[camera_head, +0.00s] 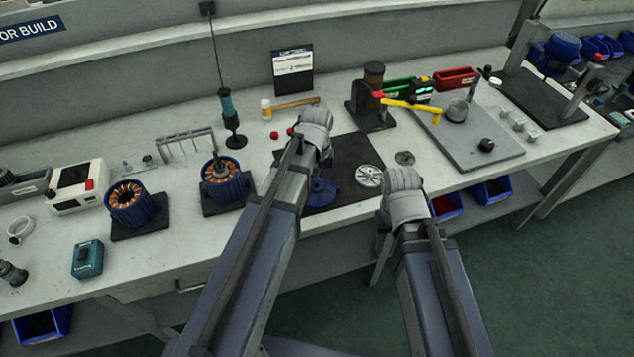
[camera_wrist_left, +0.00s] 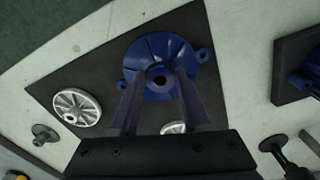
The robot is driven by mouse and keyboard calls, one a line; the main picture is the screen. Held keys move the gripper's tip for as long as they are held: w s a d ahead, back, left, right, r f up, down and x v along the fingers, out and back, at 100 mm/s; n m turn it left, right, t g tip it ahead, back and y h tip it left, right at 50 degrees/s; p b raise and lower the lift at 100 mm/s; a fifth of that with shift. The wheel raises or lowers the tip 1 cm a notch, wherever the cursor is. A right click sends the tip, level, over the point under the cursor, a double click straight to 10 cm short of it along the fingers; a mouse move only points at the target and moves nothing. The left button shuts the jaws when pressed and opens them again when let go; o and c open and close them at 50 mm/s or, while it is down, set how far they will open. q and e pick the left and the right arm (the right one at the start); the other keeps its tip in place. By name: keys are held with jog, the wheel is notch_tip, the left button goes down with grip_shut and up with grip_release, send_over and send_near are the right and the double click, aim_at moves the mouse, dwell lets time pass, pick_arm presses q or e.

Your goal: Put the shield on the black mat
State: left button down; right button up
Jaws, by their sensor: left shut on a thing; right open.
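The blue round shield (camera_head: 322,192), with a central hole and small side lugs, is over the black mat (camera_head: 352,150). In the left wrist view the shield (camera_wrist_left: 160,50) lies between the fingertips of my left gripper (camera_wrist_left: 160,80), which is shut on it. I cannot tell whether the shield rests on the mat (camera_wrist_left: 95,65) or is just above it. In the head view my left wrist hides part of the shield and the fingers. My right gripper (camera_head: 403,182) is open and empty at the table's front edge, right of the mat; its fingers are hard to make out.
A silver spoked wheel (camera_head: 369,176) lies on the mat's right part. A small grey disc (camera_head: 404,158) lies right of the mat. Wound stators (camera_head: 222,180) stand on dark pads to the left. A hammer (camera_head: 292,104) lies behind. A grey plate (camera_head: 470,135) is at right.

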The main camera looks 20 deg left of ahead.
pick_arm(q)
jog(key=shift+f, duration=0.2)
jog(key=shift+c, duration=0.2)
grip_release()
jog(key=shift+r, duration=0.15)
dwell(0.6)
notch_tip(320, 180, up, 6)
jog(key=p, duration=0.6)
jog(key=s+d+m+y, duration=0.1)
jog(key=s+d+m, duration=0.6)
jog(key=s+d, duration=0.3)
jog(key=s, duration=0.4)
jog(key=shift+d, duration=0.2)
